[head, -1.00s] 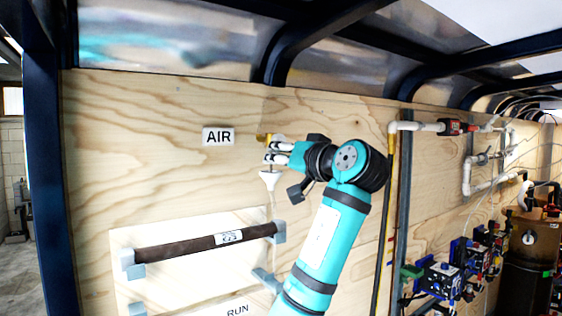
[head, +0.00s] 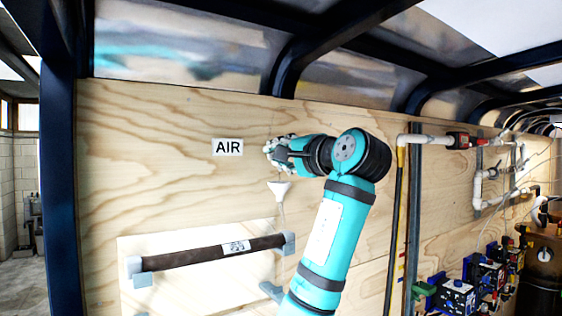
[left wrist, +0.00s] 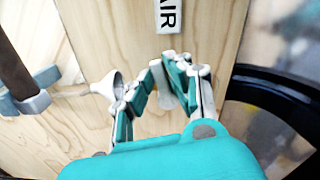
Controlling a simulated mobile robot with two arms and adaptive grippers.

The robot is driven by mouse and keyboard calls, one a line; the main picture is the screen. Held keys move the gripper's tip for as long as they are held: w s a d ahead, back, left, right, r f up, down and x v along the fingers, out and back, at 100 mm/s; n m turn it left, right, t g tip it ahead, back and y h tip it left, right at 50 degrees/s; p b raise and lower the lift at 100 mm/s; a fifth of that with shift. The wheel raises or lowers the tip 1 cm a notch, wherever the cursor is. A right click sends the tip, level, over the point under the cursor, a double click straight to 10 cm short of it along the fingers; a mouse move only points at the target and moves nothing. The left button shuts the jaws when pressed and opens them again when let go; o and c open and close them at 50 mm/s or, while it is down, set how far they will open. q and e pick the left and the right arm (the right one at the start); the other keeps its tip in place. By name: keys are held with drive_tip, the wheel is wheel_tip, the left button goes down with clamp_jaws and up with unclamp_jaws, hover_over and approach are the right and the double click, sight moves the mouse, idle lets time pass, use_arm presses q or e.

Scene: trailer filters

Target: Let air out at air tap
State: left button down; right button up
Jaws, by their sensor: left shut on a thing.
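The AIR label (head: 228,147) is on the plywood wall, left of my left gripper (head: 273,151). It also shows in the left wrist view (left wrist: 167,15). The air tap is hidden behind the fingers in the head view. In the left wrist view a pale grey part of the air tap (left wrist: 165,98), with a little yellow beside it, sits between the fingers of my left gripper (left wrist: 166,75). The gripper is shut on it. A white funnel (head: 280,189) with a thin tube is just below the gripper, apart from it. My right gripper is out of view.
A dark filter tube (head: 205,254) lies across grey brackets on a pale panel below the label. White pipes with a red valve (head: 459,140) and blue units (head: 457,296) are to the right. Dark frame ribs run overhead.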

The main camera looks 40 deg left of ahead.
use_arm(q)
drive_tip(key=shift+r+m, duration=0.45)
drive_tip(key=shift+m, duration=0.75)
drive_tip(key=shift+r+m, duration=0.1)
drive_tip(key=shift+m, duration=0.2)
drive_tip(key=c, duration=1.3)
unclamp_jaws()
drive_tip(key=shift+c, duration=0.2)
drive_tip(key=shift+o, duration=0.3)
drive_tip(key=shift+d, duration=0.1)
drive_tip(key=shift+d, duration=0.1)
drive_tip(key=v, duration=1.1)
drive_tip(key=shift+s+d, duration=0.15)
drive_tip(key=shift+d, duration=0.2)
